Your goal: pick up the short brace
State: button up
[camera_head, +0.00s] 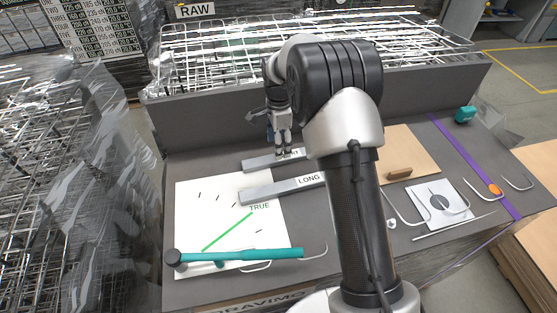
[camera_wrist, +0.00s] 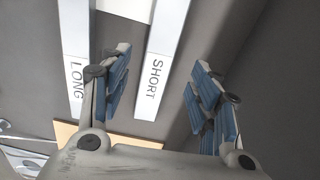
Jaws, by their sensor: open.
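The short brace (camera_head: 262,162) is a flat grey bar with a white label, lying on the grey table behind the long brace (camera_head: 262,194). My gripper (camera_head: 284,151) points down over its right part and partly covers its label. In the wrist view the short brace (camera_wrist: 160,62), marked SHORT, shows between my open fingers (camera_wrist: 162,58), nearer the left finger. The long brace (camera_wrist: 75,62), marked LONG, lies outside the left finger. The jaws are empty. I cannot tell the exact height of the fingertips above the bar.
A white sheet (camera_head: 215,205) marked TRUE lies at left, with a teal-handled hammer (camera_head: 245,255) across its front. A grey upright wall (camera_head: 215,131) and wire racks stand behind. At right are a wooden board (camera_head: 410,148), bent wires and a teal item (camera_head: 465,114).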

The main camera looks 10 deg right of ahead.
notch_tip(320, 180, down, 5)
jog(key=shift+a+f+b, duration=0.1)
jog(key=shift+f+b, duration=0.05)
jog(key=shift+b, duration=0.35)
jog(key=c, duration=1.3)
